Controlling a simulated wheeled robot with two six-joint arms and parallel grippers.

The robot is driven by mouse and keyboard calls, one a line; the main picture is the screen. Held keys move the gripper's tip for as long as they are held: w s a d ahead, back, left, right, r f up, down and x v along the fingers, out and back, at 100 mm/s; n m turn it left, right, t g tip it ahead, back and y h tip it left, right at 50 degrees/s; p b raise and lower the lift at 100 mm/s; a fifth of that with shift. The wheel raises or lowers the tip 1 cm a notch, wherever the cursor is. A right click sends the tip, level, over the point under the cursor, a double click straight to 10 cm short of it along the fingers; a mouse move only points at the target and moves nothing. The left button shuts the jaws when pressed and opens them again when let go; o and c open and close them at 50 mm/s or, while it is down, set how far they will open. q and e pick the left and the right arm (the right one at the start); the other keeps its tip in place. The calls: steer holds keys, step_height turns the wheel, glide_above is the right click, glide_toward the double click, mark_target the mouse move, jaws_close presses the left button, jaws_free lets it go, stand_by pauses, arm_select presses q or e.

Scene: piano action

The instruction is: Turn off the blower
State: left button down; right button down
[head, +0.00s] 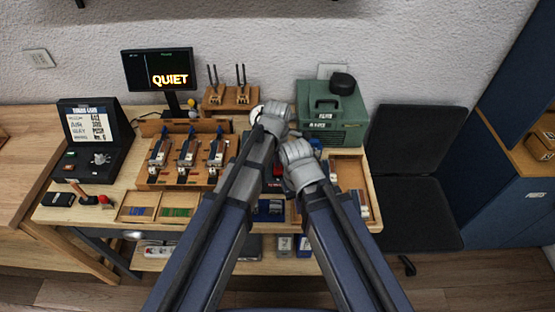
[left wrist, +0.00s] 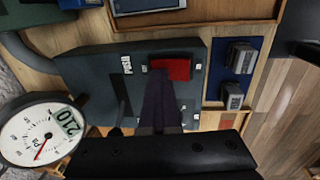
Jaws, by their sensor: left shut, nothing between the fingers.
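In the left wrist view, a dark grey-green panel (left wrist: 95,75) carries a red switch (left wrist: 172,69) and a small white label. My left gripper (left wrist: 160,75) is shut and empty, its dark fingers over the panel with their tips at the left part of the red switch. I cannot tell whether they press it. In the head view my arms cover most of this spot; a bit of red (head: 278,171) shows between them. A green machine box (head: 333,116) with a handle stands at the back right of the bench. My right gripper's fingers are hidden.
A round gauge (left wrist: 42,130) reads 210 beside the panel. A monitor (head: 158,75) shows "QUIET". A wooden rack of piano parts (head: 184,158) stands left of my arms. A wooden tray (head: 350,172) lies to the right, and a dark chair (head: 415,180) stands beyond the bench.

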arm_select(q)
steer(key=shift+s+r, duration=0.1)
steer(key=shift+s, duration=0.8)
arm_select(e)
steer(key=shift+r, duration=0.1)
arm_select(q)
steer(key=shift+w, duration=0.1)
arm_select(e)
steer(key=shift+r, duration=0.1)
